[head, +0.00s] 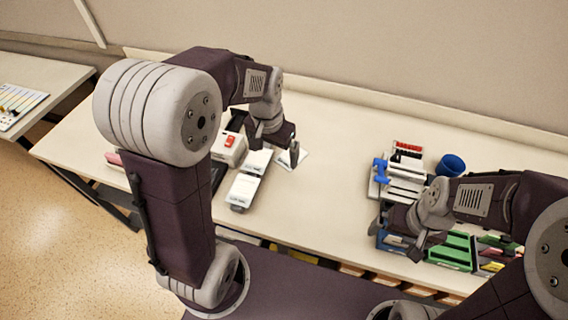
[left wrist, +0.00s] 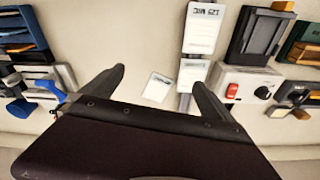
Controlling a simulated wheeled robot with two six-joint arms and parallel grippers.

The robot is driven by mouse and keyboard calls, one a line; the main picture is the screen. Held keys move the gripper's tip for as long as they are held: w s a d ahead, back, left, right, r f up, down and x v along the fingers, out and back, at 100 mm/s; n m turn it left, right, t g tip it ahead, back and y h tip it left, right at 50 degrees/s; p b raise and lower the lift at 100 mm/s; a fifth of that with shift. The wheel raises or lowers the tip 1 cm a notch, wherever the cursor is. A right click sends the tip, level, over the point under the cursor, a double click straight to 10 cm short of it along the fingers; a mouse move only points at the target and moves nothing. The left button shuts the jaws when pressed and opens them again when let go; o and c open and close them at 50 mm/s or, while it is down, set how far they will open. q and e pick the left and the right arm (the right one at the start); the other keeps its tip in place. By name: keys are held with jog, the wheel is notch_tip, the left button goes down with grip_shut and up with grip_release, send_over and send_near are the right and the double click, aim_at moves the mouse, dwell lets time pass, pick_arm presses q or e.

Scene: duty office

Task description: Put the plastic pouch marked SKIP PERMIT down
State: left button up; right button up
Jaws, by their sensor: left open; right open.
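A small flat white pouch (head: 290,159) lies on the long cream table beneath my left gripper. In the left wrist view the pouch (left wrist: 157,87) lies flat and slightly turned, with faint print too small to read. My left gripper (head: 275,149) is open. In the left wrist view its two fingertips (left wrist: 158,80) stand apart on either side of the pouch, with a gap to each and nothing held. My right gripper (head: 403,240) is open above the table's front right part, near the green trays, and appears empty.
Two white labelled holders (head: 243,190) stand just left of the pouch, beside a white box with a red switch (head: 229,147). At right are a blue cup (head: 451,166), a rack with red items (head: 408,149) and green trays (head: 451,252). The table's middle (head: 330,200) is clear.

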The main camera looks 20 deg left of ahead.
pick_arm(q)
jog(key=w+r+m+p, duration=0.1)
jog(key=w+r+p, duration=0.15)
jog(key=w, duration=0.85)
jog(key=m+g+p, duration=0.1)
jog(key=p, duration=0.2)
send_over(301, 149)
notch_tip(301, 149, down, 11)
notch_tip(301, 149, down, 4)
jog(key=b, duration=0.3)
jog(key=shift+s+r, duration=0.15)
jog(key=shift+f+b, duration=0.3)
jog(key=f+b, duration=0.2)
jog(key=f, duration=0.1)
jog(key=f+b, duration=0.2)
jog(key=shift+w+a, duration=0.2)
jog(key=shift+a, duration=0.15)
jog(key=shift+r, duration=0.1)
